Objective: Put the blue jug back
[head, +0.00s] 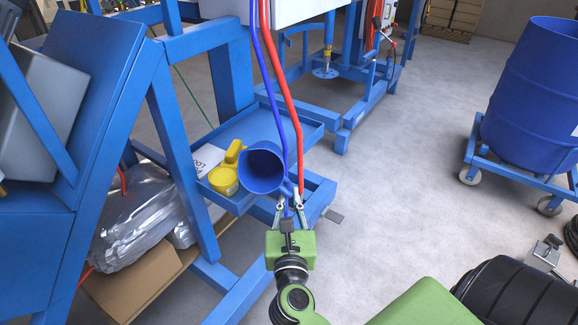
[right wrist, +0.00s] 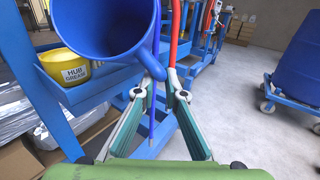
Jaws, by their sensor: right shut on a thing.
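The blue jug (head: 262,168) is at the edge of the blue shelf tray, its open mouth facing the head camera. In the right wrist view the jug (right wrist: 100,28) fills the upper left, its handle reaching down to my fingertips. My right gripper (head: 289,204) is shut on the jug's handle; the gripper also shows in the right wrist view (right wrist: 160,88). I cannot tell whether the jug touches the tray (head: 283,128). My left gripper is not in view.
A yellow tub (head: 224,181) labelled hub grease stands left of the jug, with another yellow item (head: 234,151) behind it. Red (head: 283,85) and blue hoses hang close beside the jug. Blue frame posts stand at left. A blue drum (head: 535,88) on a wheeled dolly stands right; floor between is clear.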

